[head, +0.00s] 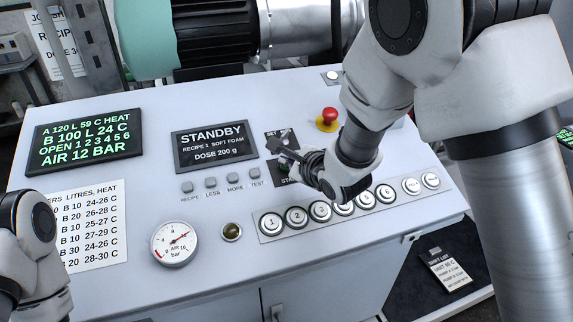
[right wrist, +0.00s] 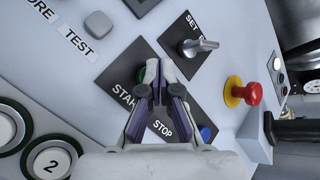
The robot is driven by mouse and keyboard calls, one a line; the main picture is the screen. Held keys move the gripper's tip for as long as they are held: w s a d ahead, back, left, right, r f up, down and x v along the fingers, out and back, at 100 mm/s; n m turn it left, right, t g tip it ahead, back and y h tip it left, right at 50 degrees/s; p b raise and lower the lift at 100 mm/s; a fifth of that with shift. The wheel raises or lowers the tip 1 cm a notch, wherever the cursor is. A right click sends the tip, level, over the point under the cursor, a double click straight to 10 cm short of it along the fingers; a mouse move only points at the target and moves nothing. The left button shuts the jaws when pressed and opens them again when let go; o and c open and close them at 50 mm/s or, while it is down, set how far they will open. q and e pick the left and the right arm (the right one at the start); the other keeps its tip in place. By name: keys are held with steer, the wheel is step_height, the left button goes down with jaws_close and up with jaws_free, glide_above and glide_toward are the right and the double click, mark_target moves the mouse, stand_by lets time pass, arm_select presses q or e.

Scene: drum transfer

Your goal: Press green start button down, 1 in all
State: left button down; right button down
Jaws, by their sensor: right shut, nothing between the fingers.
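The green start button (right wrist: 142,75) shows only as a green sliver beside the fingertips in the right wrist view, on a black plate lettered START (right wrist: 124,95). The fingers hide most of it. My right gripper (right wrist: 161,72) is shut and empty, its tips over or right beside the button; I cannot tell whether they touch it. In the head view the right gripper (head: 287,160) hangs over the same plate and largely covers it. Of my left arm only a link shows at the left edge; its gripper is out of view.
A blue stop button (right wrist: 205,132) sits beside the STOP label. A grey selector lever (right wrist: 199,46) and a red emergency button (head: 328,115) stand up close by. The STANDBY display (head: 213,144), small grey keys and a row of numbered buttons (head: 320,211) lie around.

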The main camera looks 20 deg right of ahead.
steer(key=shift+w+f, duration=0.15)
steer(key=shift+f, duration=0.2)
steer(key=shift+r, duration=0.1)
stand_by(0.5)
steer(key=shift+s+r+p, duration=0.2)
steer(key=shift+r+p, duration=0.45)
steer(key=shift+p, duration=0.15)
steer(key=shift+s+r, duration=0.1)
steer(key=shift+r+p, duration=0.3)
steer(key=shift+p, duration=0.1)
steer(key=r+p, duration=0.1)
steer(key=s+r+p, duration=0.1)
steer(key=r+p, duration=0.2)
steer(key=shift+s+r, duration=0.1)
steer(key=shift+s, duration=0.2)
